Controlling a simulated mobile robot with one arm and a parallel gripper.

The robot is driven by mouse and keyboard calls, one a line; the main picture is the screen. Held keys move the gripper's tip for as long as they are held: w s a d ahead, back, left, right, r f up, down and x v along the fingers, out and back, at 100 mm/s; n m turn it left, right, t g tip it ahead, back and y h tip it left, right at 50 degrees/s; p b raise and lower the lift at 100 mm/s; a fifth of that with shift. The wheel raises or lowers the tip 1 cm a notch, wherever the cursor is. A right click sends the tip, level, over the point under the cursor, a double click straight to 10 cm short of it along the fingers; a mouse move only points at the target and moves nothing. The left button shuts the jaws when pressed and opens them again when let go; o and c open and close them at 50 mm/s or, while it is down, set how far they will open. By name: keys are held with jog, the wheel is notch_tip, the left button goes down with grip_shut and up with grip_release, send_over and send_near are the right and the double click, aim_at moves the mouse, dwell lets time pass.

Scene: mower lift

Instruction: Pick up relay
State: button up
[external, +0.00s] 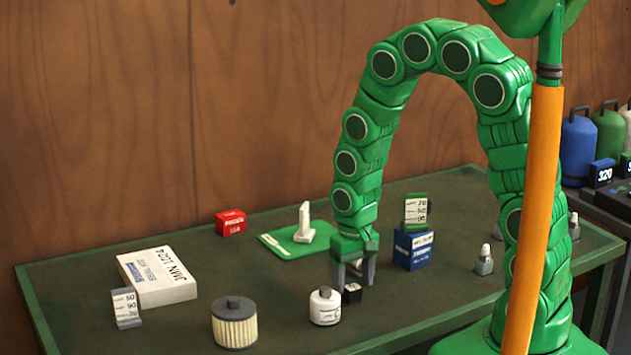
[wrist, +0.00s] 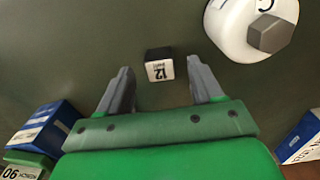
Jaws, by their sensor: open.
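The relay is a small black cube with a white label reading 12 (wrist: 159,65). It stands on the dark green tabletop. In the external view the relay (external: 352,293) sits just below my gripper (external: 354,284), to the right of a white bottle. In the wrist view my gripper (wrist: 163,88) is open and empty, with one grey finger on each side of the relay's line. The relay lies a little beyond the fingertips, roughly centred between them. I see no contact between the fingers and the relay.
A white bottle with a grey cap (external: 325,307) stands close beside the relay; it also shows in the wrist view (wrist: 238,32). A blue box (external: 413,250) stands to the right. A filter (external: 234,323), a white box (external: 157,277) and a red box (external: 230,222) stand leftward.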

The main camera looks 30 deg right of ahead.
jog(key=shift+f, duration=1.25)
jog(key=c, duration=1.1)
jog(key=shift+o, duration=0.2)
jog(key=shift+r, duration=0.1)
